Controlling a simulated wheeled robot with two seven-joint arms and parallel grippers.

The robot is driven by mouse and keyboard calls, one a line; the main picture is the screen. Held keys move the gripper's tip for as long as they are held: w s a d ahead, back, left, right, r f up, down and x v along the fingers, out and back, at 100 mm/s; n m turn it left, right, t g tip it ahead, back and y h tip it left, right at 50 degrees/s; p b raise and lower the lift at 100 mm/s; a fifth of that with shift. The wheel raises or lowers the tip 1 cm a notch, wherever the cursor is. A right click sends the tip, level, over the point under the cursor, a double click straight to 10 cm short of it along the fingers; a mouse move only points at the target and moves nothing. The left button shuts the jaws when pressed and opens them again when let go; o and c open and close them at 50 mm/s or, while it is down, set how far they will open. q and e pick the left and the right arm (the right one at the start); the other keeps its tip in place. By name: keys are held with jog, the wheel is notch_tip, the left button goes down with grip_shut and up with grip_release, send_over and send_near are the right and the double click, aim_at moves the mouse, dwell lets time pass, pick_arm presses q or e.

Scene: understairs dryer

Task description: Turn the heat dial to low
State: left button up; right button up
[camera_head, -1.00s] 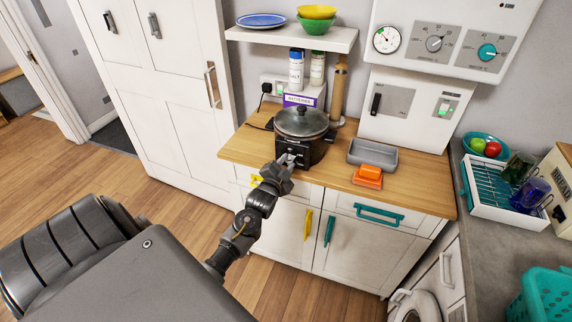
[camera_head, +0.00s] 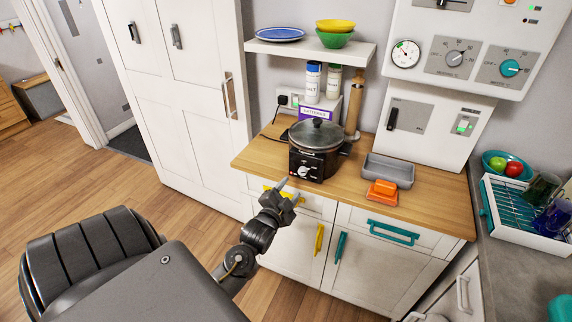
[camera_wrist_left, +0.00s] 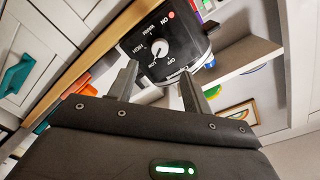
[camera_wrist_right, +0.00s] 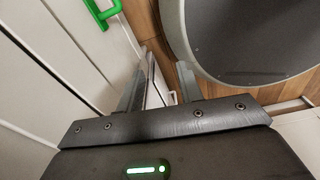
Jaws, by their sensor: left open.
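The heat dial is a light round knob (camera_head: 305,171) on the front of a black slow cooker (camera_head: 318,141) with a glass lid. In the left wrist view the dial (camera_wrist_left: 160,49) shows close up, with labels around it including HIGH and OFF; its exact setting is hard to read. My left gripper (camera_head: 289,190) is open and empty, in front of and below the dial, apart from it. Its fingers (camera_wrist_left: 158,68) show on either side below the dial in the left wrist view. My right gripper (camera_wrist_right: 165,66) is open and empty, away from the cooker.
A grey tray (camera_head: 388,170) and orange blocks (camera_head: 381,192) stand right of the cooker on the wooden counter (camera_head: 440,203). A shelf (camera_head: 310,51) hangs above. Below are drawer handles, one teal (camera_head: 394,232). A green handle (camera_wrist_right: 104,10) is near my right gripper.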

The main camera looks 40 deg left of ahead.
pick_arm(q)
jog(key=shift+v, duration=1.3)
jog(key=shift+w, duration=0.1)
jog(key=s+d+f+n+g+h, duration=0.1)
jog(key=s+d+f+g, duration=0.2)
jog(key=f, duration=0.9)
jog(key=s+d+f+n+g+h, duration=0.15)
jog(key=s+f, duration=0.25)
jog(key=f, duration=0.8)
jog(key=s+d+f+n+g+h, duration=0.1)
jog(key=s+d+f+n+g, duration=0.2)
jog(key=f, duration=0.8)
jog(key=s+d+f+g, duration=0.2)
jog(key=s+f, duration=0.3)
jog(key=s, duration=0.6)
jog(key=s+d+f+m+g+h, duration=0.1)
jog(key=s+d+f+g, duration=0.2)
jog(key=s+f, duration=0.3)
jog(key=s+d+f+g+h, duration=0.1)
jog(key=s+f, duration=0.5)
jog(key=s, duration=0.9)
jog(key=shift+s+d+f+m+g, duration=0.3)
jog(key=shift+d+g, duration=0.4)
jog(key=shift+g, duration=0.35)
